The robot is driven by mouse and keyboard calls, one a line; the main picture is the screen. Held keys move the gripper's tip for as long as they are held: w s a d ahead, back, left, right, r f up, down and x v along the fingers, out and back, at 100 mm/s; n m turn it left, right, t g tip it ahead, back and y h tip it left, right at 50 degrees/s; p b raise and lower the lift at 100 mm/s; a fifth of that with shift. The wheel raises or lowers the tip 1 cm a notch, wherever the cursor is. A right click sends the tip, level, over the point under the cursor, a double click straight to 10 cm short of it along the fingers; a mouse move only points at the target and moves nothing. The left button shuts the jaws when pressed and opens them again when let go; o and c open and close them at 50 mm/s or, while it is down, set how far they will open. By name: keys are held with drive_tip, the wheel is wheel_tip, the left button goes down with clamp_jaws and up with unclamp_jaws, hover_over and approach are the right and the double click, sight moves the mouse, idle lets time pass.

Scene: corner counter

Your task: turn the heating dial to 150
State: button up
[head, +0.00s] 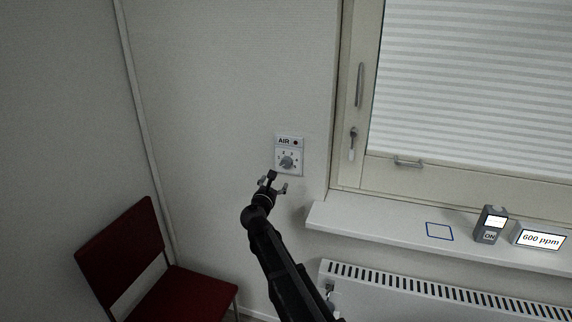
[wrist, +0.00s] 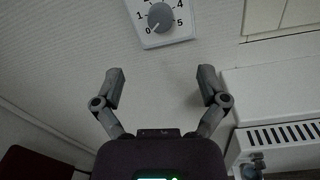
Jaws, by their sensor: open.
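A white wall panel (head: 296,142) marked "AIR" carries a grey round dial (head: 287,162) with a dark spot at its upper right. In the wrist view the dial (wrist: 160,17) shows at the top, with 0, 1, 4 and 5 legible around it. Its pointer appears to be toward 0, at the lower left. No 150 mark is visible. My gripper (head: 273,185) is open and empty, just below the panel and apart from it. In the wrist view both fingers (wrist: 161,73) are spread, with bare wall between them below the dial.
A window sill (head: 385,223) on the right holds a grey device (head: 490,225) reading "ON", a display (head: 541,239) reading "600 ppm", and a blue square outline (head: 439,231). A radiator (head: 430,300) is below. A red chair (head: 125,250) stands lower left. A window handle (head: 359,86) is right of the panel.

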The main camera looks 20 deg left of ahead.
sight(286, 163)
drive_tip(key=shift+w, duration=0.1)
drive_tip(key=w, duration=1.3)
drive_tip(key=shift+w, duration=0.35)
drive_tip(key=c, duration=1.1)
